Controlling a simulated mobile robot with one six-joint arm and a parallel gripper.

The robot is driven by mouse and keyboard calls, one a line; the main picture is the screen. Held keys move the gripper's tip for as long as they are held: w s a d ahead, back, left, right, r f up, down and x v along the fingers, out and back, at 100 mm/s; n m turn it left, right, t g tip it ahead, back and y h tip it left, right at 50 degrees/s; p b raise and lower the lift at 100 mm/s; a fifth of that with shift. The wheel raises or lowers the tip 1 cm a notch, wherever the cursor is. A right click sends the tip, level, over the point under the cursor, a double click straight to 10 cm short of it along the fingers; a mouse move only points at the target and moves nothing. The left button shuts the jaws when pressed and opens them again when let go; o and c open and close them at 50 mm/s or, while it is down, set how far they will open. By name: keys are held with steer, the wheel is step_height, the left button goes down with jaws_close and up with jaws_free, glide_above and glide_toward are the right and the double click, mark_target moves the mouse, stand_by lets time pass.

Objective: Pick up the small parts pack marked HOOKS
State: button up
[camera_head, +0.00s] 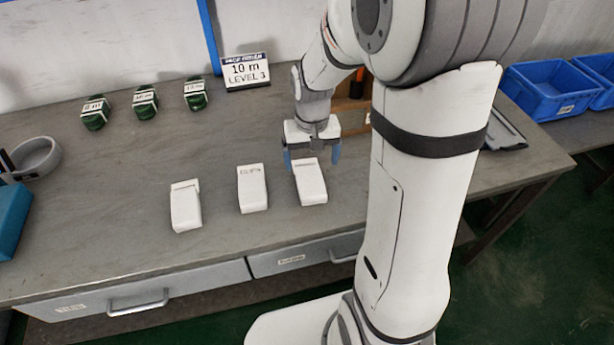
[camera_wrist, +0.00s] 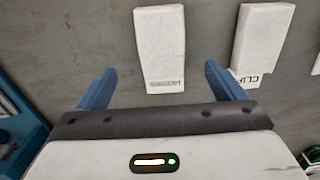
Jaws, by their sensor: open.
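Three white packs lie in a row on the grey bench. The right pack (camera_head: 310,185) has small dark print at its far end. The same pack (camera_wrist: 160,45) shows ahead in the wrist view, its print too blurred to read surely. The middle pack (camera_head: 252,190) is marked CLIP-something and also shows in the wrist view (camera_wrist: 262,40). The left pack (camera_head: 186,208) shows no readable marking. My gripper (camera_head: 312,160) is open and empty over the far end of the right pack. In the wrist view its blue fingers (camera_wrist: 160,72) stand either side of that pack's printed end, apart from it.
Several green labelled items (camera_head: 145,101) lie at the back left beside a sign (camera_head: 246,71) reading 10 m LEVEL 3. A grey round dish (camera_head: 38,157) is at far left. Blue bins (camera_head: 547,95) stand at the right. The bench front left of the packs is clear.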

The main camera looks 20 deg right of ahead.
mark_target(310, 179)
step_height(310, 179, down, 7)
steer(key=shift+a+r, duration=0.15)
steer(key=c, duration=1.1)
